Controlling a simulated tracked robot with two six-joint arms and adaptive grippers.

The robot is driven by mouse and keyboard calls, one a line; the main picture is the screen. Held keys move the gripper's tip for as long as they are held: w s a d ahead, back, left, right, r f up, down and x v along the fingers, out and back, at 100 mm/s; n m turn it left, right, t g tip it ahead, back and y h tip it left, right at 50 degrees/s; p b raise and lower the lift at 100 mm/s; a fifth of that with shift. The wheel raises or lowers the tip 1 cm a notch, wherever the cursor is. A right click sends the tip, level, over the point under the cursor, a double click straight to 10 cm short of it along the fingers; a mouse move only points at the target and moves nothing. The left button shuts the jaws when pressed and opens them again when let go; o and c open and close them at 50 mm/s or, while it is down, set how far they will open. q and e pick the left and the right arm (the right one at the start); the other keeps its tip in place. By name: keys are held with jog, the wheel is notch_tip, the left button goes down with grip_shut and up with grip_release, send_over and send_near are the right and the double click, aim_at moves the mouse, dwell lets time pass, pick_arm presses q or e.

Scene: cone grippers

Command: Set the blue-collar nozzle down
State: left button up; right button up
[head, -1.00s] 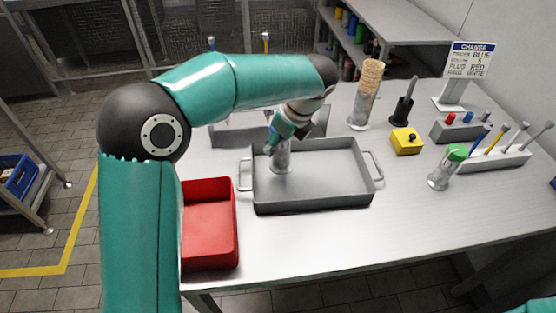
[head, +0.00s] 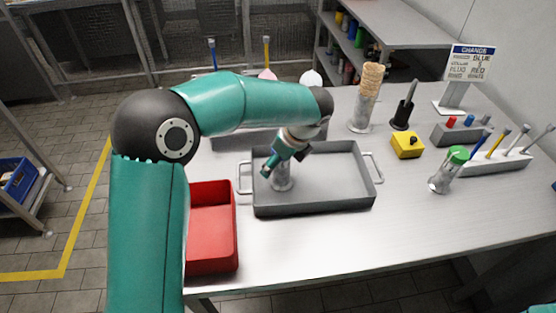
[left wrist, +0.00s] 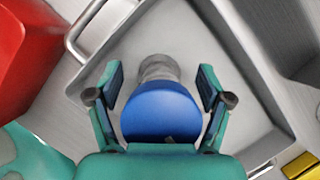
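The blue-collar nozzle stands in the grey tray (head: 345,202); its clear grey body (head: 281,181) shows below my left gripper in the head view. In the left wrist view its blue collar (left wrist: 160,112) lies between the fingers, with the grey body (left wrist: 158,68) beyond it. My left gripper (head: 285,161) is open around the nozzle. In the left wrist view (left wrist: 160,88) there is a gap between each finger pad and the collar. In the head view the collar is mostly hidden by the gripper. My right gripper is not in view.
A red bin (head: 212,262) stands left of the tray. To the right are a yellow box (head: 407,145), a green-capped nozzle (head: 444,175), a cone stack (head: 366,98), a brush holder (head: 402,112) and a sign (head: 471,62). The front right tabletop is clear.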

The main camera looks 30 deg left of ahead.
pick_arm(q)
jog(key=shift+r, duration=0.1)
jog(key=p+v, duration=0.1)
jog(key=v, duration=1.1)
jog(key=shift+p, duration=0.3)
